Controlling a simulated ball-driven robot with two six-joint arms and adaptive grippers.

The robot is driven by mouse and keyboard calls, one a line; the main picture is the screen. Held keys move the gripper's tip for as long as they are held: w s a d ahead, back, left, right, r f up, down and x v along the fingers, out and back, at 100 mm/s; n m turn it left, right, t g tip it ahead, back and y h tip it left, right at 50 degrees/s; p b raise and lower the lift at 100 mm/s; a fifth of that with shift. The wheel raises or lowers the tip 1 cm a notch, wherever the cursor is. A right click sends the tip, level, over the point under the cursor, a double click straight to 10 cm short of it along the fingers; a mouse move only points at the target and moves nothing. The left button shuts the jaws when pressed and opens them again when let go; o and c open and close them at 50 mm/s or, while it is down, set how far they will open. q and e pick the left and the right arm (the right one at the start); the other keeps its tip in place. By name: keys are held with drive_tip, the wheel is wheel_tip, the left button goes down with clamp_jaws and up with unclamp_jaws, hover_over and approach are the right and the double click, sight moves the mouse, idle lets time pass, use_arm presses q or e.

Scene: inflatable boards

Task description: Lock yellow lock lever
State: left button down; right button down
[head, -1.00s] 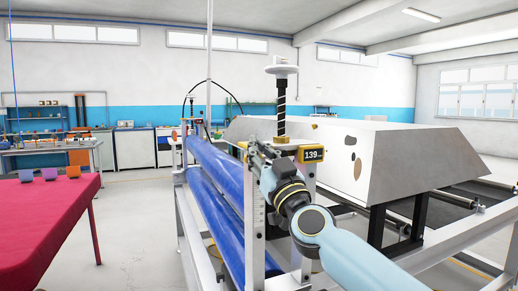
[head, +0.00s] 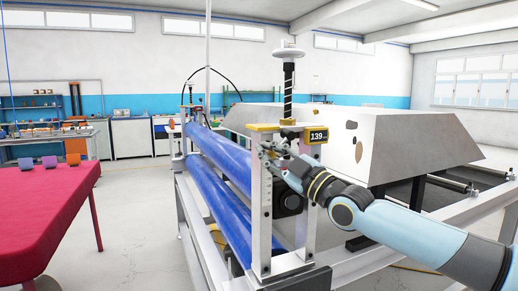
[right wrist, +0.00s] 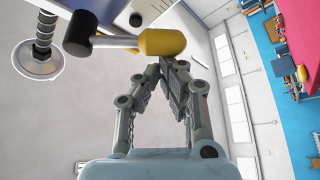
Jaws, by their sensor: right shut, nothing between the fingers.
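The yellow lock lever (right wrist: 162,42) shows in the right wrist view as a yellow grip on a metal rod, with a black pivot end at its left. In the head view I cannot clearly separate it from the yellowish parts at the top of the near post. My right gripper (head: 265,150) is beside the upper part of that post, below the display reading 139. Its closed fingers (right wrist: 172,64) are empty and point towards the yellow grip. A small gap shows between them in the picture; the depth is unclear. My left gripper is out of view.
A threaded screw with a white knob (head: 288,54) rises above the post. Blue rollers (head: 222,160) run away to the left of it. A large grey block (head: 400,140) lies behind. A red table (head: 45,205) stands left, with clear floor between.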

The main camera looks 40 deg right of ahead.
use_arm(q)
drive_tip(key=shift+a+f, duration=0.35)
use_arm(e)
drive_tip(key=d+f+n+g, duration=0.1)
drive_tip(key=n, duration=0.1)
drive_tip(key=d+f+n+g+y, duration=0.1)
drive_tip(key=n, duration=0.2)
drive_tip(key=s+d+f+n+g, duration=0.1)
drive_tip(key=d+f+n, duration=0.1)
drive_tip(key=shift+d+y, duration=0.1)
drive_tip(key=shift+y, duration=0.2)
drive_tip(key=shift+d+f, duration=0.1)
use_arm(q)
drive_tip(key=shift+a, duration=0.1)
